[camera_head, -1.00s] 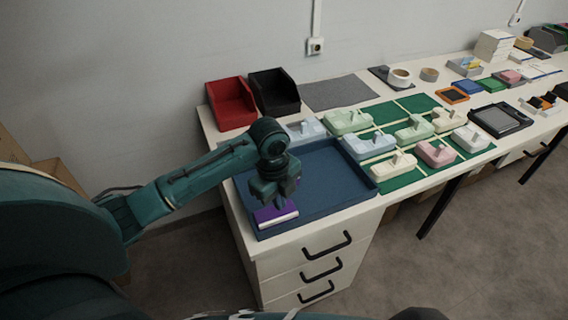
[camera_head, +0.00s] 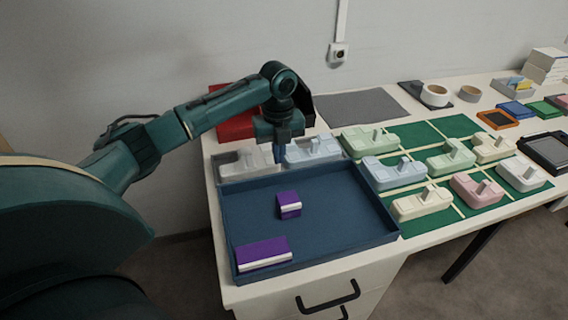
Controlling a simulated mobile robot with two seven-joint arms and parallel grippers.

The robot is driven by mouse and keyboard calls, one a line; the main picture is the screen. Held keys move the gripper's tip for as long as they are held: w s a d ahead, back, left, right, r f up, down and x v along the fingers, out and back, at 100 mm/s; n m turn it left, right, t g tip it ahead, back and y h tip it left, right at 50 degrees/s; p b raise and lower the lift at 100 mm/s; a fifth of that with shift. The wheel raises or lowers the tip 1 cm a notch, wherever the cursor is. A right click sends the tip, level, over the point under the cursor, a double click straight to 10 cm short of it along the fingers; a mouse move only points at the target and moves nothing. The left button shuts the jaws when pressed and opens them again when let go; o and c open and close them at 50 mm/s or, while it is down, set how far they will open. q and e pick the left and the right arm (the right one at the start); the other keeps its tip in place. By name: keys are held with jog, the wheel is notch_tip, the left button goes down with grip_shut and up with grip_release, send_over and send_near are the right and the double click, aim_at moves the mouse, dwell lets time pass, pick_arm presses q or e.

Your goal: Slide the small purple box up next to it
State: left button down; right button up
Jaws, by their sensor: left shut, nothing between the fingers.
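The small purple box (camera_head: 288,204) with a pale band along its front side lies in the blue tray (camera_head: 330,258), left of the tray's middle. A larger purple box (camera_head: 263,253) with a similar pale band lies at the tray's front left corner. The two boxes are apart, with bare tray floor between them. My left gripper (camera_head: 283,155) is shut and empty, pointing down near the tray's back edge, behind the small box and touching neither box. My right gripper is out of view.
Grey and light-blue moulded pieces (camera_head: 312,149) stand right behind the tray. More pastel pieces sit on green mats (camera_head: 440,204) to its right. Red (camera_head: 238,126) and black bins stand at the back, partly behind my arm. The tray's right half is clear.

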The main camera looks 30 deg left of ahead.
aim_at(288, 204)
pick_arm(q)
notch_tip(288, 204, down, 8)
jog(key=shift+s+r, duration=0.1)
jog(key=shift+r, duration=0.15)
jog(key=shift+s+d+f+p, duration=0.15)
jog(key=shift+s+d+p, duration=0.1)
jog(key=shift+s+d, duration=0.3)
jog(key=shift+s+d+f+p, duration=0.2)
jog(key=shift+s+d, duration=0.2)
jog(key=shift+d, duration=0.2)
jog(key=shift+s+d, duration=0.3)
jog(key=shift+d, duration=0.1)
